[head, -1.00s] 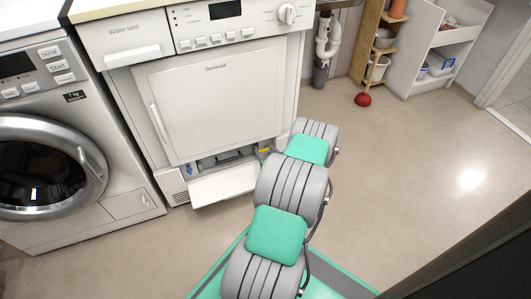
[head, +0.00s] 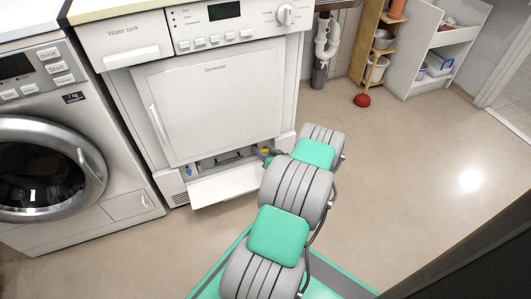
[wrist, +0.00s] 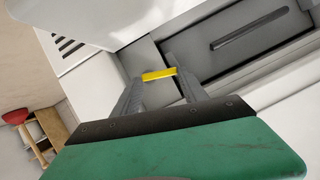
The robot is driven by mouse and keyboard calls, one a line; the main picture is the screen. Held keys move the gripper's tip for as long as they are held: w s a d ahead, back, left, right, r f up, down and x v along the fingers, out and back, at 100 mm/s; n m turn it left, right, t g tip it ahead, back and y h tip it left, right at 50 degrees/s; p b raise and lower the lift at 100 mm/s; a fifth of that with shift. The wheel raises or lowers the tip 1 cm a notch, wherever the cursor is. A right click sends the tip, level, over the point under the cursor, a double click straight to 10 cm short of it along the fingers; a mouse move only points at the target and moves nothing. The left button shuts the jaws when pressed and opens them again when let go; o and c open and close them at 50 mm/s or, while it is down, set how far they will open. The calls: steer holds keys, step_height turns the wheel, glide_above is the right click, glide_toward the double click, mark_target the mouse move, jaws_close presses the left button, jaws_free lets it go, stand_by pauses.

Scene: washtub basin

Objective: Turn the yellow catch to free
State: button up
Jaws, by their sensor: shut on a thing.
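The yellow catch (wrist: 159,74) shows in the wrist view as a short yellow bar between the fingertips of my gripper (wrist: 160,82). The fingers are shut on it. In the head view the catch (head: 265,151) is a small yellow spot at the right end of the dryer's low opening, beside my gripper (head: 266,153). My arm hides part of that corner. Behind the catch is a grey panel (wrist: 240,50) with a dark slot-like handle.
The dryer's lower flap (head: 235,186) hangs open in front of the opening. A washing machine (head: 55,140) stands to the left. A red plunger (head: 362,100) and a wooden shelf (head: 368,45) are at the back right. The floor to the right is clear.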

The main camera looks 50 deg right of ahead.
steer(key=o, duration=1.1)
steer(key=shift+w+a+f+n+g+h, duration=0.25)
steer(key=shift+n+g+h, duration=0.2)
steer(key=shift+n, duration=0.45)
steer(key=shift+h, duration=0.25)
steer(key=p+v, duration=0.3)
steer(key=v, duration=0.5)
steer(key=shift+d+r+p, duration=0.15)
steer(key=shift+d+p, duration=0.05)
steer(key=shift+p, duration=0.15)
steer(key=w+a+r+n+y, duration=0.3)
steer(key=w+a+y, duration=0.1)
steer(key=w+a, duration=0.15)
steer(key=w+a+r+n+y, duration=0.3)
steer(key=w+a, duration=0.2)
steer(key=a, duration=0.2)
steer(key=w+a+r+n+g+y, duration=0.1)
steer(key=a+r+g, duration=0.1)
steer(key=a+r, duration=0.2)
steer(key=w+a+r+n+g+y, duration=0.1)
steer(key=a+r, duration=0.3)
steer(key=a, duration=0.7)
steer(key=shift+w+r+n+g+y, duration=0.15)
steer(key=shift+w+n+g+y, duration=0.2)
steer(key=shift+g+y, duration=0.4)
